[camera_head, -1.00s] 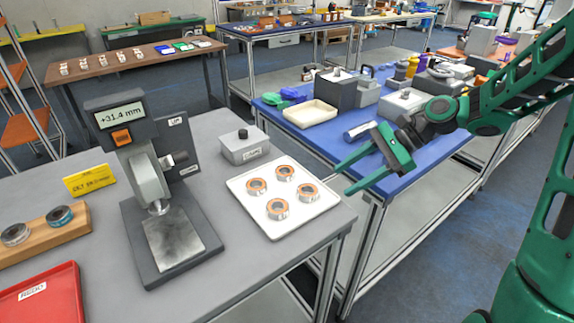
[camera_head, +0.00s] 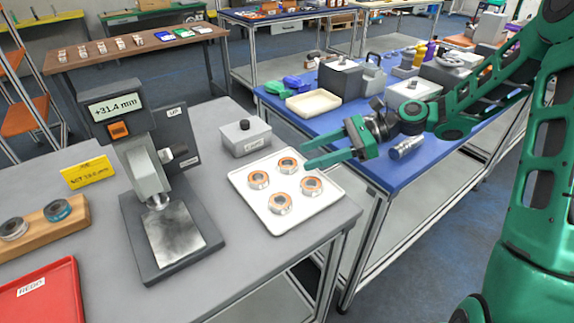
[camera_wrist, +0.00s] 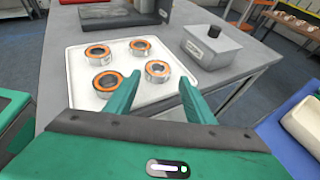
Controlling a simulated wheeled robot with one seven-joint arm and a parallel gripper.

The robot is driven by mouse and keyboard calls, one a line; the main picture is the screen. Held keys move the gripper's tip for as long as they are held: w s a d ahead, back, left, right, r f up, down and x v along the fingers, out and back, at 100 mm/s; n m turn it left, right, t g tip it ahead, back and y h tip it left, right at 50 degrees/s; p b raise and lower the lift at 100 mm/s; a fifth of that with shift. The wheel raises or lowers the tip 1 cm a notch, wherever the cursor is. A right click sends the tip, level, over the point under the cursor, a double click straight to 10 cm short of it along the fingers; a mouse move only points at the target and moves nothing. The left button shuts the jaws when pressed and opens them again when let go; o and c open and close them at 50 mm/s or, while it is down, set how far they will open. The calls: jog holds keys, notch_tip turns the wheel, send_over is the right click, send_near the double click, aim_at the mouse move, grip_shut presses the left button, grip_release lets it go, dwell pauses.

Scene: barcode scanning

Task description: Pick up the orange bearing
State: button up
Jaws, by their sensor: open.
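Several orange-ringed bearings lie on a white tray (camera_head: 262,207) on the grey table. In the head view they are a back left bearing (camera_head: 259,180), a back right one (camera_head: 288,166), a right one (camera_head: 311,187) and a front one (camera_head: 281,204). My gripper (camera_head: 305,156) is open and empty, above and just right of the tray's back right edge. In the wrist view the bearings sit beyond my fingertips (camera_wrist: 158,86), and the nearest bearing (camera_wrist: 158,71) shows just past them. No bearing is between the fingers.
A measuring stand (camera_head: 165,180) with a display reading +31.4 mm stands left of the tray. A grey box with a black knob (camera_head: 244,138) is behind the tray. A red tray (camera_head: 45,290) lies front left. The blue table (camera_head: 370,165) is on the right.

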aim_at(288, 162)
jog(key=x, duration=0.5)
jog(key=shift+s+r, duration=0.1)
jog(key=shift+r, duration=0.05)
jog(key=shift+c, duration=0.7)
jog(key=c, duration=0.8)
jog(key=shift+o, duration=0.2)
jog(key=shift+r, duration=0.15)
